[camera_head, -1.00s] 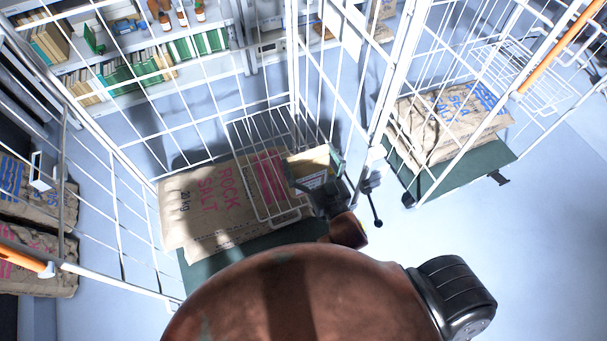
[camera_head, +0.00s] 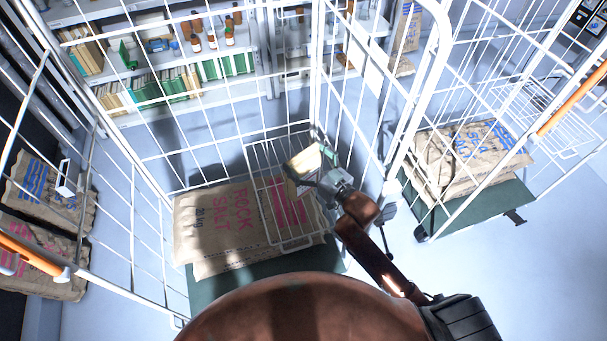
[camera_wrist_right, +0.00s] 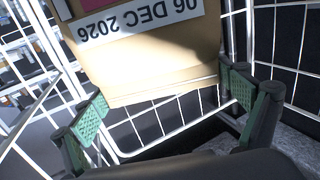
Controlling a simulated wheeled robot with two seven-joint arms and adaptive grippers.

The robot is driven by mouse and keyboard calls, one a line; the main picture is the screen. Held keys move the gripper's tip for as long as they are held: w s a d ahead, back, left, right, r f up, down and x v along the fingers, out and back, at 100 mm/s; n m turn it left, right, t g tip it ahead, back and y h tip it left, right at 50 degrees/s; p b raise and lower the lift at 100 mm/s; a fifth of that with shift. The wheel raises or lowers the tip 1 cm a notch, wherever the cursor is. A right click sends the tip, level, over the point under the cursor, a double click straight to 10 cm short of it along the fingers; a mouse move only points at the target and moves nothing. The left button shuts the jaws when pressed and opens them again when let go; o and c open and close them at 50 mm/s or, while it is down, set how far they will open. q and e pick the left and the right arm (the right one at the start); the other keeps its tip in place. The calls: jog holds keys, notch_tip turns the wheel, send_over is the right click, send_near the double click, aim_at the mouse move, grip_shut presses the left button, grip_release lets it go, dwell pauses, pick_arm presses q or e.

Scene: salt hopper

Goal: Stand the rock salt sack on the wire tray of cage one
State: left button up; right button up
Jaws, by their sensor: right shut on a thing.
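My right gripper (camera_head: 322,168) is shut on a small tan sack (camera_head: 303,162) with a printed label. The right wrist view shows the sack (camera_wrist_right: 150,65) between the two green finger pads, its date "06 DEC 2026" upside down; its product name cannot be read there. The sack is at the back right of the left cage, over or beside the wire tray (camera_head: 283,243). I cannot tell whether it touches the tray. A large sack marked ROCK SALT 20 kg (camera_head: 215,245) lies under the tray on the cage's green base (camera_head: 240,285). My left gripper is not in view.
White cage bars (camera_head: 325,85) surround the gripper at the back and right. A second cage holds a sea salt sack (camera_head: 460,160). More sacks (camera_head: 45,190) lie at the left, and shelves (camera_head: 165,75) stand behind. Floor at the right is clear.

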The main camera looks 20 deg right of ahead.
aim_at(308, 176)
jog(key=shift+f, duration=3.7)
jog(key=shift+f+b, duration=0.15)
jog(key=shift+b, duration=0.15)
jog(key=o, duration=1.7)
jog(key=shift+f, duration=0.35)
jog(key=shift+o, duration=0.6)
jog(key=shift+s, duration=0.1)
jog(key=shift+r, duration=0.15)
jog(key=v, duration=1.2)
jog(key=shift+b, duration=0.3)
